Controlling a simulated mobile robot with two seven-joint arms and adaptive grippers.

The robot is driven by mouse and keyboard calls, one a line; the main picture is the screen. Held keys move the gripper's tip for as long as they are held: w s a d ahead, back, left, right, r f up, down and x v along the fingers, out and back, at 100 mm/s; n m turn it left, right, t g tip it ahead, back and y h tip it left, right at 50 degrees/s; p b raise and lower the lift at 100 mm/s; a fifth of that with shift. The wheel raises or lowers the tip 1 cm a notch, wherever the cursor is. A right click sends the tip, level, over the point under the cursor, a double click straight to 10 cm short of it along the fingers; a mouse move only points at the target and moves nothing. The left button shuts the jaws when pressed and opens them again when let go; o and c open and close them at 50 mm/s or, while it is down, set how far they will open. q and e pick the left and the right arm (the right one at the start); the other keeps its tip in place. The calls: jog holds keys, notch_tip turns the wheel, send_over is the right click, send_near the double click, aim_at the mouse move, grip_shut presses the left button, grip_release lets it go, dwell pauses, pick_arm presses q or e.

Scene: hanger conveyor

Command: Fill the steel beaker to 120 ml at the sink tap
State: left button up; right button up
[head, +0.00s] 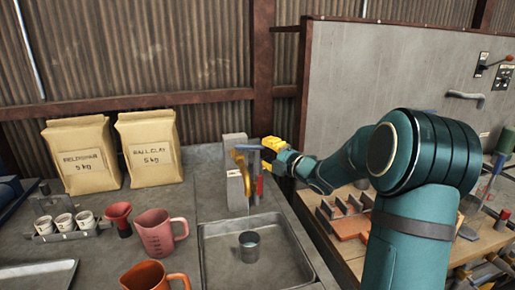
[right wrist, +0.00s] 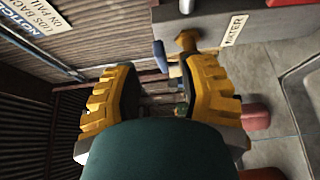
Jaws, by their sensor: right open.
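The steel beaker (head: 249,245) stands upright in the sink basin (head: 212,262), below the tap. I cannot read its fill level. The brass tap (head: 241,160) is mounted on a grey block and has a blue lever (head: 247,148) pointing right, towards my right gripper. My right gripper (head: 273,154) has yellow fingers and is open at the tap's right side. In the right wrist view, the open right gripper (right wrist: 158,100) faces the blue lever (right wrist: 160,54) and the brass tap fitting (right wrist: 187,42). I cannot tell whether it touches the lever. My left gripper is out of view.
A pink measuring jug (head: 158,236), an orange mug (head: 150,276) and a red funnel (head: 119,216) stand left of the sink. Two clay bags (head: 150,150) stand behind. A wooden bench with tools (head: 350,222) is at right. A WATER label (right wrist: 234,30) is beside the tap.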

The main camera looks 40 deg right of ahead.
jog(key=s, duration=0.5)
jog(key=shift+s+d, duration=0.2)
jog(key=shift+s, duration=0.1)
jog(key=shift+c, duration=0.4)
dwell(1.3)
